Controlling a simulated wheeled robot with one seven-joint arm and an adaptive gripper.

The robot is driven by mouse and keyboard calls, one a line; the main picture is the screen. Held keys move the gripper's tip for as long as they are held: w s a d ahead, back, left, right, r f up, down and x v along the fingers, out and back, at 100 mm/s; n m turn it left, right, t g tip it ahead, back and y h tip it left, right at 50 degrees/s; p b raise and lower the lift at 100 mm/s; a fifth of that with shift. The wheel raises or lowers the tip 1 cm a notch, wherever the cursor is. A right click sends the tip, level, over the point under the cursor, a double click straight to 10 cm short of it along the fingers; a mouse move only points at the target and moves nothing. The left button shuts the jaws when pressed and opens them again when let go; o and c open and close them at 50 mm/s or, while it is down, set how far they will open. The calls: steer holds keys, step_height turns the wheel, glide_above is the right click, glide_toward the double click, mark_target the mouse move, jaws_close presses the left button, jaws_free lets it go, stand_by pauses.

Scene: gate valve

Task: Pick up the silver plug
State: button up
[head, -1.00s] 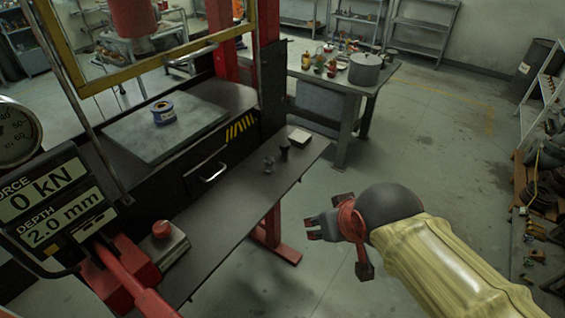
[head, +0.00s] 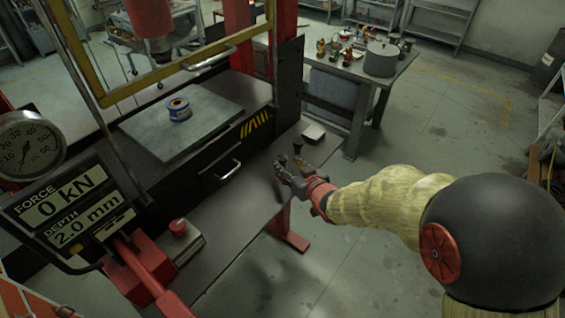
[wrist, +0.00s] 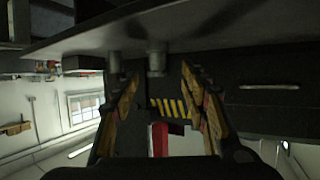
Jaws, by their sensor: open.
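The silver plug (head: 283,159) stands upright on the grey bench shelf in front of the press, partly hidden by my fingers in the head view. My gripper (head: 287,168) is open and reaches in from the right at the plug. The wrist view is upside down, with the shelf along the top. There the plug (wrist: 156,60) appears between and just beyond the fingertips of my gripper (wrist: 160,72). No grip on it shows.
A dark plug (head: 298,145) stands just beyond the silver one; it also shows left of it in the wrist view (wrist: 114,62). A pale block (head: 314,133) lies at the shelf's far end. A blue-rimmed ring (head: 179,110) sits on the press plate.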

mark_target(285, 162)
steer(key=x, duration=0.1)
steer(key=b+x, duration=0.1)
steer(key=x, duration=0.3)
steer(key=shift+w+f, duration=0.1)
steer(key=shift+f, duration=0.25)
steer(key=shift+w+a+b, duration=0.1)
steer(key=shift+w+b, duration=0.2)
steer(key=shift+c, duration=1.1)
jaws_close()
